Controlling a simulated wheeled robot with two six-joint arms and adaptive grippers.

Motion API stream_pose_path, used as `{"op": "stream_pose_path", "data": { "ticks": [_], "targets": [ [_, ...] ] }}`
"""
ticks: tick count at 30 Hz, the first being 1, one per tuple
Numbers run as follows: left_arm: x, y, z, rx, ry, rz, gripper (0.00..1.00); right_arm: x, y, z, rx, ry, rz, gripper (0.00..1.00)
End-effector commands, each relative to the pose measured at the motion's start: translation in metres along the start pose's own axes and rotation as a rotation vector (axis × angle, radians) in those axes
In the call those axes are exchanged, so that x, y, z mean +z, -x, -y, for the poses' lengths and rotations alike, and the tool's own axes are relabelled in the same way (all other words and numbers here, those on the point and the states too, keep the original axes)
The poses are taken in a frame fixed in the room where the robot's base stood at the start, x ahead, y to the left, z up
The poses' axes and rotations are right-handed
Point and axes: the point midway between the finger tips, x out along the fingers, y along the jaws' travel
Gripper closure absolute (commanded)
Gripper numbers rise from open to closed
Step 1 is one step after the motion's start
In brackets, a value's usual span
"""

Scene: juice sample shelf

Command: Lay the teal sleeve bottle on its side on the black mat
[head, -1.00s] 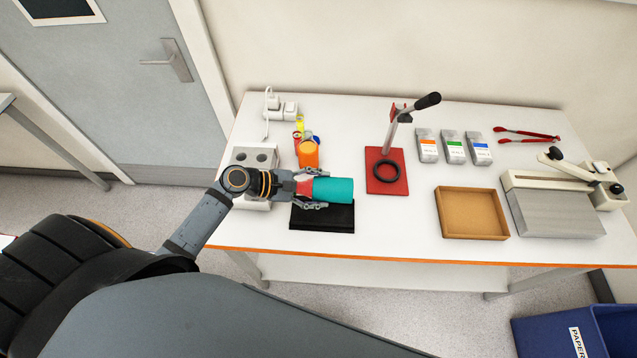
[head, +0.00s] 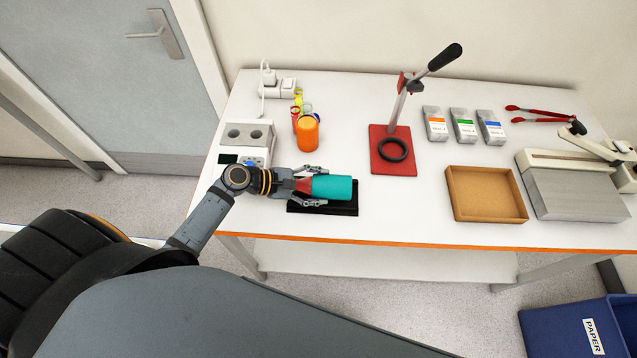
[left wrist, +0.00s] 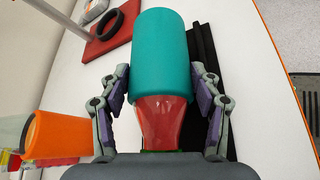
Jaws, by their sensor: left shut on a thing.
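The teal sleeve bottle (head: 332,187) lies level on its side, its teal end to the right and its red shoulder to the left. My left gripper (head: 318,186) is shut on it from the left. In the left wrist view the fingers flank the bottle (left wrist: 160,55) near the teal sleeve's lower edge. The black mat (head: 345,208) lies under the bottle, partly hidden by it and the gripper. It also shows in the left wrist view (left wrist: 206,50). I cannot tell whether the bottle touches the mat. My right gripper is not in view.
An orange bottle (head: 308,135) and several small coloured items stand behind the mat. A grey block with two holes (head: 248,135) is at left. A red press stand (head: 393,162) is right of the mat, then a brown tray (head: 487,212). The table's front edge is close.

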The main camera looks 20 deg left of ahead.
Motion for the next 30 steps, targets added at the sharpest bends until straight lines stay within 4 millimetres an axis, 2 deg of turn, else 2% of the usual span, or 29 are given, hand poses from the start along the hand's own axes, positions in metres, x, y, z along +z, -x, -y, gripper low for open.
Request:
{"op": "stream_pose_path", "data": {
  "ticks": [5,21,22,27,30],
  "targets": [
    [-0.0049,-0.0035,0.0028,0.002,0.0,0.002,0.99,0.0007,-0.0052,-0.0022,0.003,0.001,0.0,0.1],
    [-0.0057,-0.0035,0.004,0.0,0.001,0.001,0.99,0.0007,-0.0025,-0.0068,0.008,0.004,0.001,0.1],
    [-0.0061,-0.0037,0.0042,0.0,0.001,0.001,0.35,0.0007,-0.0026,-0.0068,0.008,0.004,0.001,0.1],
    [-0.0068,-0.0038,0.005,-0.002,0.0,0.0,0.12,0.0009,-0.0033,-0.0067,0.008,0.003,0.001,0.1],
    [-0.007,-0.0038,0.0051,-0.002,0.001,0.0,0.1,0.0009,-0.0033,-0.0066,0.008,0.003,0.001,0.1]
  ]
}}
